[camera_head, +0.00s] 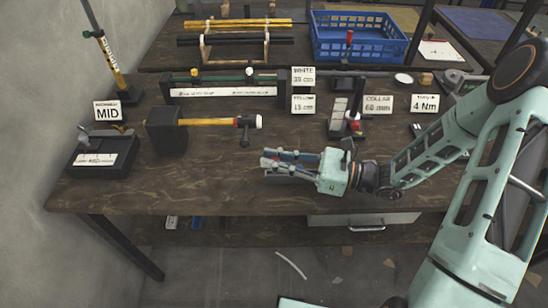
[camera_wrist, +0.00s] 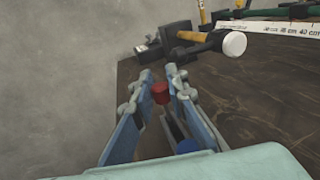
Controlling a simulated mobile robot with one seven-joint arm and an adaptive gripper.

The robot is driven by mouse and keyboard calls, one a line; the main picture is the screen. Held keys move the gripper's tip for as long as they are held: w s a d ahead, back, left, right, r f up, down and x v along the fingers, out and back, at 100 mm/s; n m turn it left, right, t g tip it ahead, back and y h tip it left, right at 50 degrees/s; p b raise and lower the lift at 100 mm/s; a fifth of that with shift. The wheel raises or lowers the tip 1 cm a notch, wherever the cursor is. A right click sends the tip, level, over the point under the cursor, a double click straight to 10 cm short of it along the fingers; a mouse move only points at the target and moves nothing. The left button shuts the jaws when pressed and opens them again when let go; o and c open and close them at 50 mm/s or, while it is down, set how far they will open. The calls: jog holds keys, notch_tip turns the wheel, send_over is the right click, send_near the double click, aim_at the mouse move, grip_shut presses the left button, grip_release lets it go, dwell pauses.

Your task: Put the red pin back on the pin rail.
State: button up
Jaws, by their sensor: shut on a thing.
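My gripper (camera_head: 270,163) is over the front middle of the dark wooden bench, pointing left, its fingers close together. In the wrist view the red pin (camera_wrist: 160,93) shows its red head between the fingertips of my gripper (camera_wrist: 161,85); the gripper is shut on it. A grey shaft and a blue piece (camera_wrist: 188,146) lie nearer the palm; I cannot tell whether they belong to the pin. No part is clearly identifiable as the pin rail.
A mallet with a white-tipped head (camera_head: 257,122) extends from a black block (camera_head: 166,130), left of my gripper. A blue crate (camera_head: 357,51) is at the back.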

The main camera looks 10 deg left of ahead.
jog(key=shift+f, duration=0.2)
jog(key=shift+r, duration=0.2)
jog(key=shift+a+p, duration=0.15)
jog(key=shift+p, duration=0.3)
dwell(1.5)
jog(key=shift+f, duration=0.2)
jog(key=shift+r, duration=0.2)
dwell(0.5)
dwell(0.4)
